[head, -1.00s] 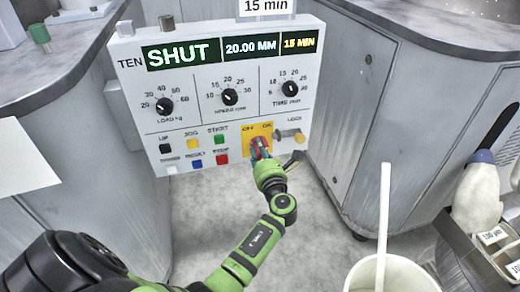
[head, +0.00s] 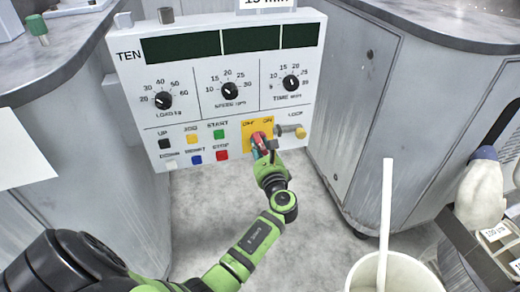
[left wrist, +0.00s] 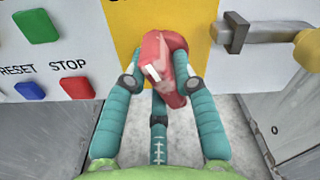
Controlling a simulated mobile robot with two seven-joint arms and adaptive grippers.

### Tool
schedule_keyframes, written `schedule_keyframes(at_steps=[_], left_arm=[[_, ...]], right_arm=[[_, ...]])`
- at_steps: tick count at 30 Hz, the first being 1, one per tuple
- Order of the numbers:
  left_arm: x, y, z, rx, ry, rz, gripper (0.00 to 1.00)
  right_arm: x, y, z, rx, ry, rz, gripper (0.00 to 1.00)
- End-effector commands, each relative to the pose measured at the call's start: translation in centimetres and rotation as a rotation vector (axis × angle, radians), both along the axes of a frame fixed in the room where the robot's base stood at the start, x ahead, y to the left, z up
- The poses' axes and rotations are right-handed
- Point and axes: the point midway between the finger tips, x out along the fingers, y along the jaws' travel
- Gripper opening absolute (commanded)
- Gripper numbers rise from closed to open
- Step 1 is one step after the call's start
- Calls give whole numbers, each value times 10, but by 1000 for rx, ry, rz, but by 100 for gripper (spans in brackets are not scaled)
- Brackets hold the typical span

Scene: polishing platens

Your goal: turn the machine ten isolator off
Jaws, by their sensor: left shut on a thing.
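The machine ten panel (head: 200,110) is a white box labelled TEN, and its displays (head: 222,42) are dark. Its isolator is a red rotary handle (head: 260,140) on a yellow plate (head: 249,128) marked OFF and ON, at the panel's lower right. My left gripper (head: 264,152) is at the handle and partly hides it. In the left wrist view the teal fingers (left wrist: 165,88) are shut on the red handle (left wrist: 163,65), which sits tilted, its white mark towards the lower left. My right gripper is in neither view.
A loop lever (head: 290,131) sticks out just right of the yellow plate. Coloured push buttons, including the red stop button (head: 221,155), lie to its left. A white bucket (head: 392,275) with an upright stick stands at the lower right. Grey cabinets (head: 380,100) flank the panel.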

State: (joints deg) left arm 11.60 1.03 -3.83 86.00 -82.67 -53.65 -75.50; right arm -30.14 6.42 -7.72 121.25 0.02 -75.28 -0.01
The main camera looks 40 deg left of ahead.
Motion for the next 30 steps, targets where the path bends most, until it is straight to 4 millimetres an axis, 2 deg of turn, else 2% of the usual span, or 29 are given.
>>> schedule_keyframes(at_steps=[15,30], left_arm=[[1,-1,-3,-215,-251,1,0],[1,-1,-2,-252,-295,1,0]], right_arm=[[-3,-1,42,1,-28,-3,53],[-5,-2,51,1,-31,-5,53]])
